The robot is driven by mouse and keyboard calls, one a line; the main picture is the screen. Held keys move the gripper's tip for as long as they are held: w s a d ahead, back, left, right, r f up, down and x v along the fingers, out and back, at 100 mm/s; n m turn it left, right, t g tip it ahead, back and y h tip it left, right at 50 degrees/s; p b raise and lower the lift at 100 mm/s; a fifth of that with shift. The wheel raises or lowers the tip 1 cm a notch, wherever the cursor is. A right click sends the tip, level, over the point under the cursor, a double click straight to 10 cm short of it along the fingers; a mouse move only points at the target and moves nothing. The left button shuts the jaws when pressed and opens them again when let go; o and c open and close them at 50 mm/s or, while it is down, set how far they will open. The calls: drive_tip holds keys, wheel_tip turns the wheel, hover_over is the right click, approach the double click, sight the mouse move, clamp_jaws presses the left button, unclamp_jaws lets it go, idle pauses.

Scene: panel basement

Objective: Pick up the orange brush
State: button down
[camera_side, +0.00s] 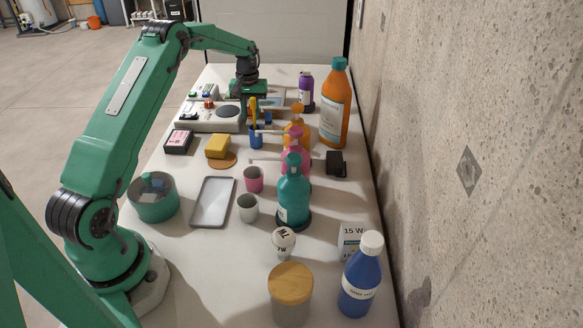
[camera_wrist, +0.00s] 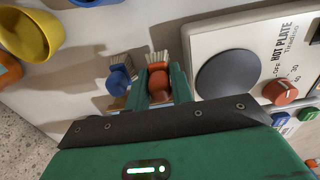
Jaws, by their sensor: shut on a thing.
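The orange brush (camera_wrist: 158,80), with pale bristles at its far end, sits between the two green fingers of my gripper (camera_wrist: 160,88) in the wrist view. My gripper is shut on it. The lower part of the brush is hidden behind the gripper body. In the side view my gripper (camera_side: 249,92) is over the far part of the table, and I cannot make out the brush there. A blue brush (camera_wrist: 119,79) lies close beside the left finger in the wrist view.
The hot plate (camera_wrist: 231,75) is just right of my gripper; it also shows in the side view (camera_side: 212,117). A yellow cup (camera_wrist: 28,35) is at the upper left of the wrist view. Pump bottles (camera_side: 293,195) and a tall orange bottle (camera_side: 334,105) line the wall side.

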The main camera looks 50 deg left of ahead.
wheel_tip(320, 180, up, 8)
drive_tip(key=shift+f, duration=0.1)
idle(0.8)
